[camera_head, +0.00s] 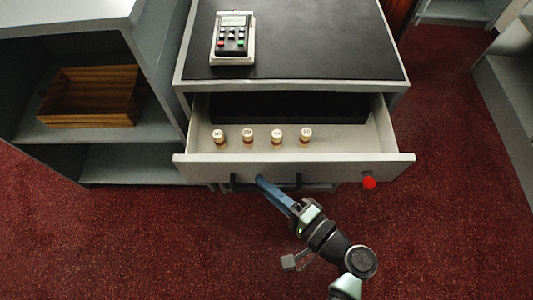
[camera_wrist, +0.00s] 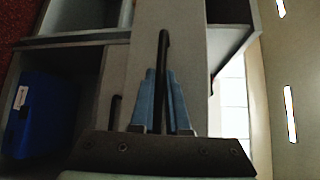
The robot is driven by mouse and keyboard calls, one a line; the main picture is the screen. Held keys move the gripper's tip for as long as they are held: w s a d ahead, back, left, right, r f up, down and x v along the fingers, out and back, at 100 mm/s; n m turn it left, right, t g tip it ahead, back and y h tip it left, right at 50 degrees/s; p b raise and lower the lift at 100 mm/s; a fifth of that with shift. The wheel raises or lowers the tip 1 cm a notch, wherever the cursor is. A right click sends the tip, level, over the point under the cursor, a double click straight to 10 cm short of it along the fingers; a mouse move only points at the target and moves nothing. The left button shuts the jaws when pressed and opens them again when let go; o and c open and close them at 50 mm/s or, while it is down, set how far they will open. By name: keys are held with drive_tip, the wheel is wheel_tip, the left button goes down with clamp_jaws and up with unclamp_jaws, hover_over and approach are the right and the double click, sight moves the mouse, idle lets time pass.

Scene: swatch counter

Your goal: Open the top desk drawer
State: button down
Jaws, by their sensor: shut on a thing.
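The top desk drawer (camera_head: 340,170) is pulled well out of the grey desk, and its inside shows from above. My gripper (camera_head: 262,181) reaches the drawer's front from below right in the head view. Its blue fingers (camera_wrist: 160,97) are shut on the dark bar handle (camera_wrist: 163,50), which runs up between them in the wrist view. Part of the handle is hidden behind the fingers in the head view. Several small cream cylinders, one of them here (camera_head: 248,138), stand upright in a row in the drawer.
A calculator-like device (camera_head: 233,38) lies on the black desktop (camera_head: 310,45). A wooden tray (camera_head: 90,97) sits on the grey shelf at left. A red round item (camera_head: 369,183) is at the drawer front's right. A blue object (camera_wrist: 38,112) shows in the wrist view. Red carpet lies open in front.

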drive_tip(key=s+p, duration=0.2)
drive_tip(key=s, duration=0.6)
drive_tip(key=shift+s, duration=0.4)
drive_tip(key=c, duration=0.9)
unclamp_jaws()
drive_tip(key=v, duration=1.3)
